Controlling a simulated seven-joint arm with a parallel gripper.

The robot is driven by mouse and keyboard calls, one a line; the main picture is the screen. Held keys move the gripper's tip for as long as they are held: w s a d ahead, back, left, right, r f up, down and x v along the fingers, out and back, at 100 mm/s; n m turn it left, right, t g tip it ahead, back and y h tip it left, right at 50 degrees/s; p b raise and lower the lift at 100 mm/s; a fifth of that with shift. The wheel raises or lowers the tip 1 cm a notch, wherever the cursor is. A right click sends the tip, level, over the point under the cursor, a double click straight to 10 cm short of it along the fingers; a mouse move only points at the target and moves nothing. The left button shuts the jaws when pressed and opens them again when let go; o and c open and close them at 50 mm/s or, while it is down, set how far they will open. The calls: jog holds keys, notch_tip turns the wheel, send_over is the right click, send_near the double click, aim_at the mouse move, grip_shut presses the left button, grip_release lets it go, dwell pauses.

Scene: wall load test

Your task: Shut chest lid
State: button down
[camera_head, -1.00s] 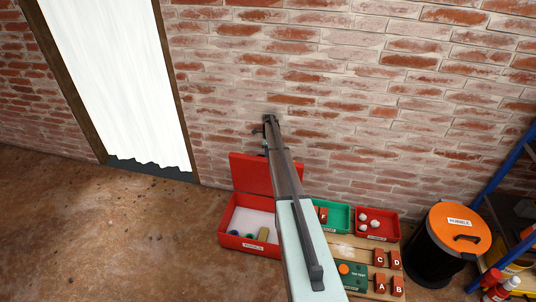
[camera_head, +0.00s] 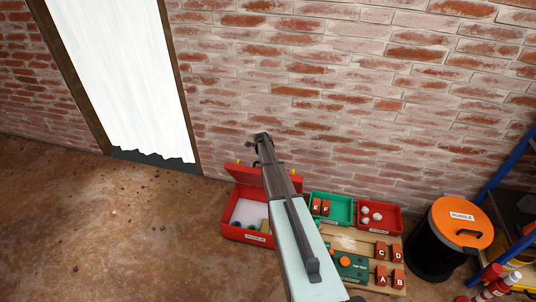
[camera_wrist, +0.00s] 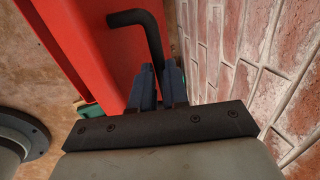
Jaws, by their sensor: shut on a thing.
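The red chest (camera_head: 245,236) stands open on the floor by the brick wall. My gripper (camera_head: 262,140) is above and behind the lid, near the wall. In the wrist view my gripper (camera_wrist: 157,88) is shut on a dark bent rod (camera_wrist: 150,38). The rod's crook reaches over toward the red lid surface (camera_wrist: 85,50); whether it touches cannot be told. My arm hides the chest's right side.
Right of the chest are a green bin (camera_head: 340,203), a red bin (camera_head: 386,212) with white lumps, and a wooden board (camera_head: 352,232) with lettered red blocks. A black rubble bin (camera_head: 437,240) with orange lid stands further right. Floor left is clear.

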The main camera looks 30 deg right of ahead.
jog(key=s+a+f+t+h, duration=0.1)
jog(key=s+a+f, duration=1.3)
jog(key=f, duration=0.1)
jog(key=shift+a, duration=0.15)
jog(key=c, duration=1.1)
grip_release()
jog(key=shift+s, duration=0.1)
jog(key=v, duration=1.3)
jog(key=shift+a+r, duration=0.2)
jog(key=shift+r, duration=0.15)
